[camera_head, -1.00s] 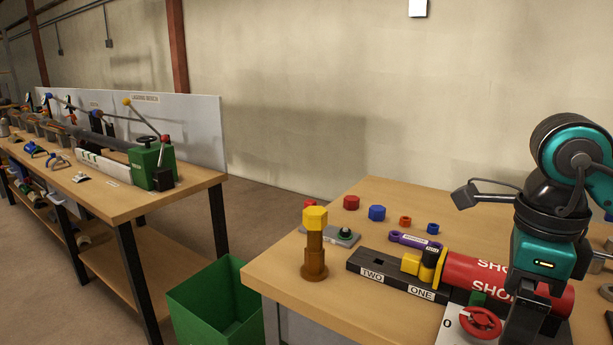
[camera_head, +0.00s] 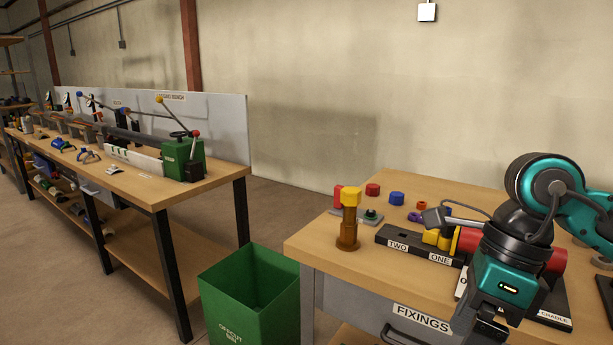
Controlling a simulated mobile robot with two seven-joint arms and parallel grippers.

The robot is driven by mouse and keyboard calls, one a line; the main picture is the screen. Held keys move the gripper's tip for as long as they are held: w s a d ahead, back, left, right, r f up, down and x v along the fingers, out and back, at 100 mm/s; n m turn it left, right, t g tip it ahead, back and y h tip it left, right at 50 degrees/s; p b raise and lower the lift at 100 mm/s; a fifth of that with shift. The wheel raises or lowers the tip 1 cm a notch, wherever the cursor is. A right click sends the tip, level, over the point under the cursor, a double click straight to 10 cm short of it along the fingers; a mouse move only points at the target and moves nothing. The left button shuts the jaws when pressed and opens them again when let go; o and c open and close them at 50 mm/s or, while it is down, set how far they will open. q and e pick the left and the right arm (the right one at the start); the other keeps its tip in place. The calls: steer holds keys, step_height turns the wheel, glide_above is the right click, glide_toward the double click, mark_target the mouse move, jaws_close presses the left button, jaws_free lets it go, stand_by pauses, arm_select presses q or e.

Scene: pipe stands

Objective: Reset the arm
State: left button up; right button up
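My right arm comes in from the right and bends down over the right-hand workbench (camera_head: 330,240). Its gripper (camera_head: 487,328) is at the bottom of the view, in front of the bench's front edge; its fingertips are dark and partly cut off, so I cannot tell whether it is open or shut. A red cylinder (camera_head: 480,240) lies on the bench, partly hidden behind the arm. My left arm and gripper are not in view.
A brown post with a yellow top (camera_head: 348,218) stands near the bench's left corner. A black block marked TWO and ONE (camera_head: 415,246) lies beside it. A green off-cut bin (camera_head: 250,295) stands on the floor between the benches. The long left bench (camera_head: 150,190) carries tools.

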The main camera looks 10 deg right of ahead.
steer(key=a+r+m+y+p, duration=0.1)
steer(key=a+r+m+y, duration=0.25)
steer(key=a+y, duration=0.55)
steer(key=a+r+m+y+p, duration=0.15)
steer(key=a+m+y, duration=0.25)
steer(key=a+y, duration=0.4)
steer(key=w+d+f+m+t+h, duration=0.35)
steer(key=w+m+t, duration=0.35)
steer(key=m+t, duration=1.05)
steer(key=d+f+m+t+h+p, duration=0.1)
steer(key=d+f+m+h, duration=0.4)
steer(key=f+m+h, duration=0.5)
steer(key=s+d+f+m+g+h, duration=0.2)
steer(key=s+f+m+g, duration=0.1)
steer(key=f, duration=0.6)
steer(key=s+d+f+m+g+h, duration=0.2)
steer(key=s+f+m, duration=0.4)
steer(key=f, duration=0.4)
steer(key=shift+s+d+f+g+h+p, duration=0.25)
steer(key=shift+s+g+h, duration=0.2)
steer(key=shift+s+g, duration=0.35)
